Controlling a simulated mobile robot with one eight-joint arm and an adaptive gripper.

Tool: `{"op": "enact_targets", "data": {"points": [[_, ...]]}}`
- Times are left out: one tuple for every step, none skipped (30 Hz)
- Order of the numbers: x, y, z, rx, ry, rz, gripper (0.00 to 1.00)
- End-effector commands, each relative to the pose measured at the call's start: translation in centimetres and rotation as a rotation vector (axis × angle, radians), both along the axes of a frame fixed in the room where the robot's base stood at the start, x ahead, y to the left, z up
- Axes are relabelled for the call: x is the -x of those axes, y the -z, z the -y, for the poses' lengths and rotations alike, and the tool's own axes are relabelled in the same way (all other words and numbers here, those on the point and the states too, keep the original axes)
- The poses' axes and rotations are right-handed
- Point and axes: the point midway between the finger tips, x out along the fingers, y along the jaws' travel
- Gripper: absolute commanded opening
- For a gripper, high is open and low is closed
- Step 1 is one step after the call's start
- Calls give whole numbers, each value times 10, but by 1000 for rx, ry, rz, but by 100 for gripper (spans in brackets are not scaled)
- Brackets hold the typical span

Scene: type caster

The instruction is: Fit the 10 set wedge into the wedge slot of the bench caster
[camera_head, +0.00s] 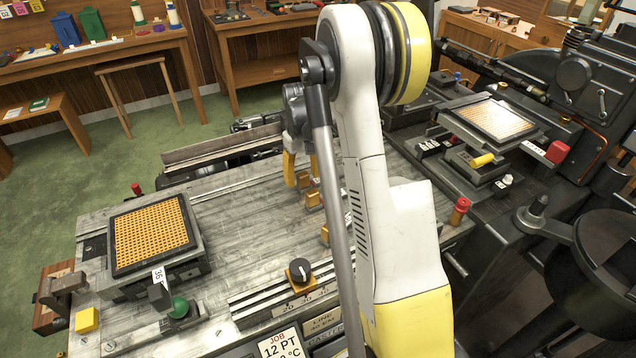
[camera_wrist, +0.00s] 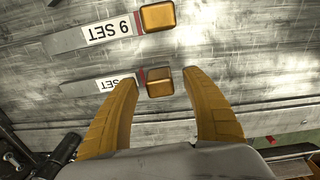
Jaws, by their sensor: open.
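In the wrist view a wedge with a brass block end (camera_wrist: 159,82) lies on the grey metal bench. Its label shows part of "SET", and my left finger hides the number. A second wedge, labelled 9 SET (camera_wrist: 115,28), lies beyond it with its own brass block. My gripper (camera_wrist: 160,77) is open, with one yellow finger on each side of the nearer brass block. I cannot tell whether they touch it. In the head view my gripper (camera_head: 302,160) is at the bench's back edge, partly behind my arm. The wedge slot is not clearly identifiable.
A framed orange grid (camera_head: 150,236) stands at the left of the bench (camera_head: 240,200), with a green knob (camera_head: 179,307) in front. A red-topped post (camera_head: 459,211) stands at the right edge.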

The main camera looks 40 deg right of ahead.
Motion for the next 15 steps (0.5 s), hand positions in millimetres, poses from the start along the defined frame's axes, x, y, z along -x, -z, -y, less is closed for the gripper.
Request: {"op": "enact_targets", "data": {"points": [[0,-1,0,0,0,0,57],[0,-1,0,0,0,0,57],[0,-1,0,0,0,0,57],[0,-1,0,0,0,0,49],[0,-1,0,0,0,0,40],[0,-1,0,0,0,0,28],[0,-1,0,0,0,0,18],[0,-1,0,0,0,0,9],[0,-1,0,0,0,0,0],[0,-1,0,0,0,0,0],[0,-1,0,0,0,0,0],[0,-1,0,0,0,0,0],[0,-1,0,0,0,0,0],[0,-1,0,0,0,0,0],[0,-2,0,0,0,0,0]]}}
